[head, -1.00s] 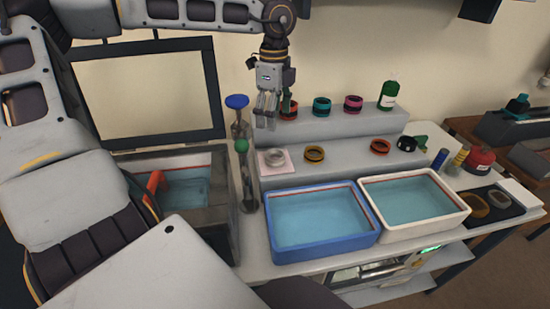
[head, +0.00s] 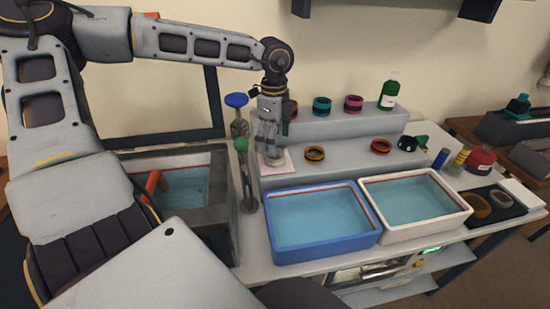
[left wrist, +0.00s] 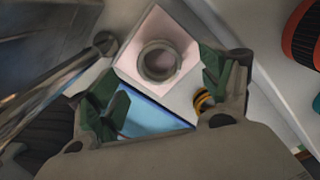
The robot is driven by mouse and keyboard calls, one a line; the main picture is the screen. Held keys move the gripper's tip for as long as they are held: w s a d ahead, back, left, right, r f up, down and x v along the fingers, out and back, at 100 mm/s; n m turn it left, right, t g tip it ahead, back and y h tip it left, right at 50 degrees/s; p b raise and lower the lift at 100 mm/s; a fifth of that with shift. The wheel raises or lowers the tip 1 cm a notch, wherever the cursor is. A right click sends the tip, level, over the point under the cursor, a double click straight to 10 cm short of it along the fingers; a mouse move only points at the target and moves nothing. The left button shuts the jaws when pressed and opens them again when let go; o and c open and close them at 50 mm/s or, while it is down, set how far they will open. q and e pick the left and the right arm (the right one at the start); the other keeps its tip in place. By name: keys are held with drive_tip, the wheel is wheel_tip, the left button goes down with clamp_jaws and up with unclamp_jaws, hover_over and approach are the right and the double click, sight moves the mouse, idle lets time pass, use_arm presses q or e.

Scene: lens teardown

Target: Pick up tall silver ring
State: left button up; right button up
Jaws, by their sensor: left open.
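The tall silver ring (left wrist: 159,61) stands on a pale square pad (left wrist: 183,33) in the left wrist view. In the head view the pad (head: 287,165) shows on the lower step, and my gripper mostly hides the ring. My left gripper (head: 271,158) points down over the ring in the head view. In the left wrist view its green-padded fingers (left wrist: 158,98) are spread wide with nothing between them, and the ring lies just beyond the fingertips. My right gripper is not in view.
A blue-rimmed tray (head: 325,254) and a white-rimmed tray (head: 425,230) of liquid stand in front. A yellow-black ring (head: 315,154) sits right of the pad. A blue-topped glass vessel (head: 237,101) stands close on the left. More rings and a green bottle (head: 389,92) stand on the steps.

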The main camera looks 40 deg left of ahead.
use_arm(q)
drive_tip(key=shift+f, duration=0.7)
wheel_tip(320, 180, down, 3)
drive_tip(key=shift+d+r, duration=0.1)
drive_tip(key=shift+f, duration=0.5)
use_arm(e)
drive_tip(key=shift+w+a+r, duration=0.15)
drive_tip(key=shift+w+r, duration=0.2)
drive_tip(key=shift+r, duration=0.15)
use_arm(q)
drive_tip(key=c, duration=1)
drive_tip(key=shift+c, duration=0.4)
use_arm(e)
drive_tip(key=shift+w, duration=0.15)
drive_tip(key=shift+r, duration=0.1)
